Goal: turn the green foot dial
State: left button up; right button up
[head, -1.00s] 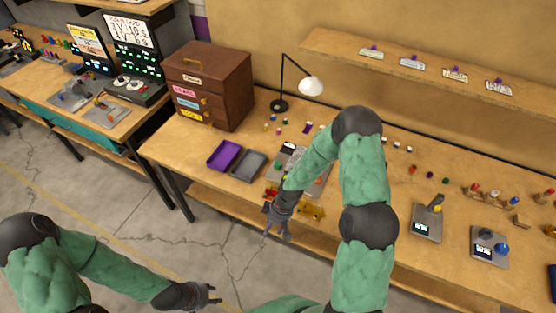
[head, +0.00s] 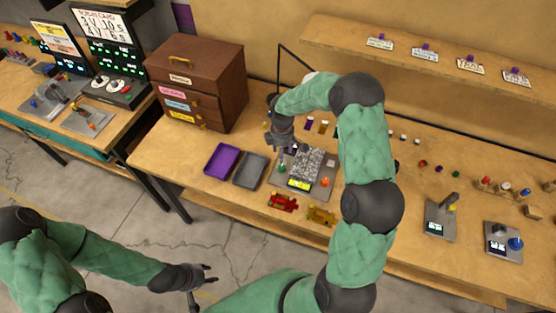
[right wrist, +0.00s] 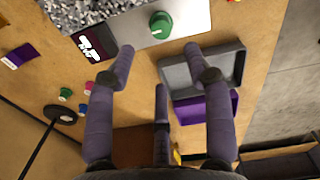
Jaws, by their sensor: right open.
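The green dial (head: 282,168) is on the left part of a grey panel (head: 314,189) on the workbench. In the right wrist view the green dial (right wrist: 161,24) is round with a pale mark, just beyond and between my fingertips. My right gripper (head: 283,157) is above the panel's left side, pointing down, open and empty. In its own view the open fingers of the right gripper (right wrist: 160,50) are spread and apart from the dial. My left gripper (head: 212,274) is open and empty, low in front of the bench.
The panel also bears a grey textured block (head: 308,162), a lit display (head: 299,184) and an orange knob (head: 324,182). A purple tray (head: 209,173) and a grey tray (head: 238,182) lie to its left. Red (head: 283,204) and yellow (head: 321,217) pieces lie in front.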

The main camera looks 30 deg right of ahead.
aim_at(282, 166)
notch_tip(282, 166, down, 10)
jog(key=shift+s+b, duration=0.1)
jog(key=shift+b, duration=0.4)
grip_shut()
